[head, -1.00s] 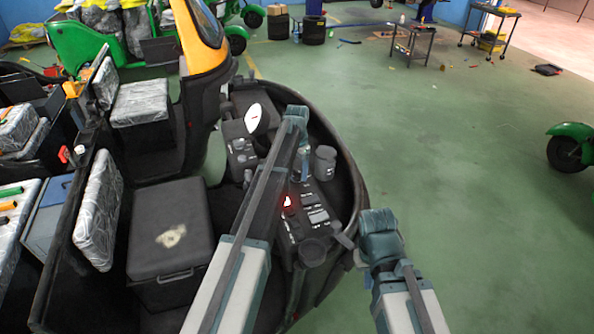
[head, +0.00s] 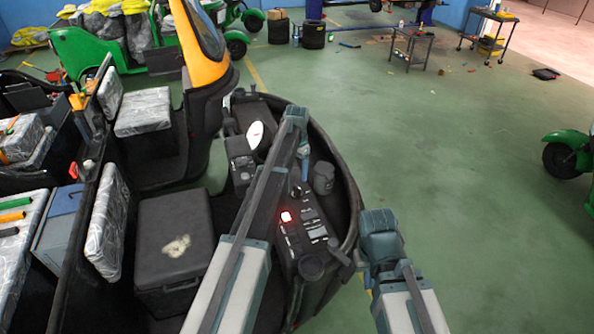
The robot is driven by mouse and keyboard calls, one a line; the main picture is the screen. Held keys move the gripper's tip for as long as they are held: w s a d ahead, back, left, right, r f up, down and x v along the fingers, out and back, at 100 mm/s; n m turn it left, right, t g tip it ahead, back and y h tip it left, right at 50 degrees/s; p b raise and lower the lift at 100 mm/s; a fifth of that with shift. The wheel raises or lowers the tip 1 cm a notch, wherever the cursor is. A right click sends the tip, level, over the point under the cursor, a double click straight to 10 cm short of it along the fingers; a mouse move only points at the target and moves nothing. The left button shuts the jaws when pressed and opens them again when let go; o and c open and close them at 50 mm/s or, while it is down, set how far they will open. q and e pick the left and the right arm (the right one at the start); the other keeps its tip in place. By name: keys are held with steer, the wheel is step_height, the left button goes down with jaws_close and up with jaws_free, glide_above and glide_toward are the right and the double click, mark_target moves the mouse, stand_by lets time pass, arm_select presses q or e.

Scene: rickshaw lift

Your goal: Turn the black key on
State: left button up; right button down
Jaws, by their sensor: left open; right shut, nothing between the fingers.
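A dark control panel (head: 310,243) sits inside the front of the cut-open rickshaw, with a glowing red switch (head: 287,216), white-marked buttons and a round black knob at its lower end. My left gripper (head: 303,172) points down over the panel's upper end, near a small dark knob-like part (head: 297,190); I cannot tell whether this is the black key or whether they touch. The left gripper is open, its fingertips partly hidden by my arm. My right gripper (head: 368,270) hangs to the right of the rickshaw's rim, shut and empty, its fingertips mostly hidden.
The curved black rim (head: 352,190) of the rickshaw stands between the panel and my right gripper. A dark cup-shaped part (head: 323,178) is close to the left gripper's right. A black box seat (head: 173,240) is at left. Green floor (head: 460,180) lies open at right.

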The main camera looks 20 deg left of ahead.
arm_select(q)
step_height(320, 180, up, 6)
steer(key=p, duration=0.4)
steer(key=shift+f, duration=0.15)
arm_select(e)
step_height(320, 180, up, 6)
steer(key=shift+f, duration=0.2)
arm_select(q)
steer(key=shift+f, duration=0.1)
